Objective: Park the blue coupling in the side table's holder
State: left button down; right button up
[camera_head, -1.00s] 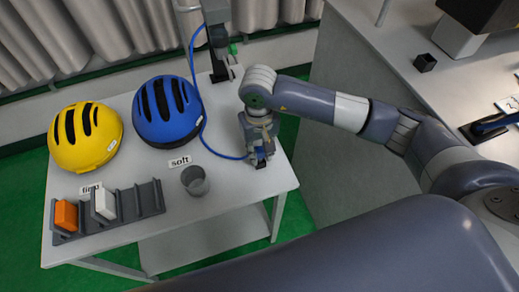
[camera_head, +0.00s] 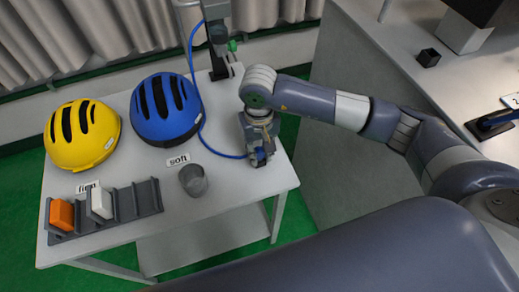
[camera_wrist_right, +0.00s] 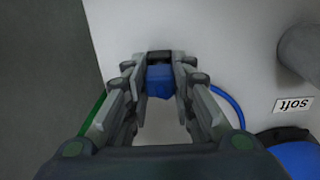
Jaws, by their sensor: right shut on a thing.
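My right gripper (camera_head: 261,158) is over the right edge region of the side table (camera_head: 232,190), pointing down. In the right wrist view its fingers (camera_wrist_right: 158,88) are shut on the blue coupling (camera_wrist_right: 159,78). A blue hose (camera_head: 216,150) runs from the coupling across the table to the post at the back; it also shows in the wrist view (camera_wrist_right: 229,104). A small dark piece (camera_wrist_right: 158,57) shows just beyond the coupling between the fingertips; I cannot tell whether it is the holder or whether the coupling touches it. My left gripper is not in view.
A blue helmet (camera_head: 167,108) and a yellow helmet (camera_head: 80,135) lie on the table. A grey cup (camera_head: 193,181) stands left of the gripper by a "soft" label (camera_head: 178,160). A rack (camera_head: 136,200) holds orange and white blocks. A dark post (camera_head: 216,50) stands behind.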

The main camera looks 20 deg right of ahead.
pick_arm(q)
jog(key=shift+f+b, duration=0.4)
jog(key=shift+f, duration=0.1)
pick_arm(e)
jog(key=shift+f, duration=0.25)
jog(key=o, duration=0.9)
jog(key=shift+c, duration=0.2)
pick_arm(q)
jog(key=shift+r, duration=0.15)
pick_arm(e)
jog(key=shift+r, duration=0.1)
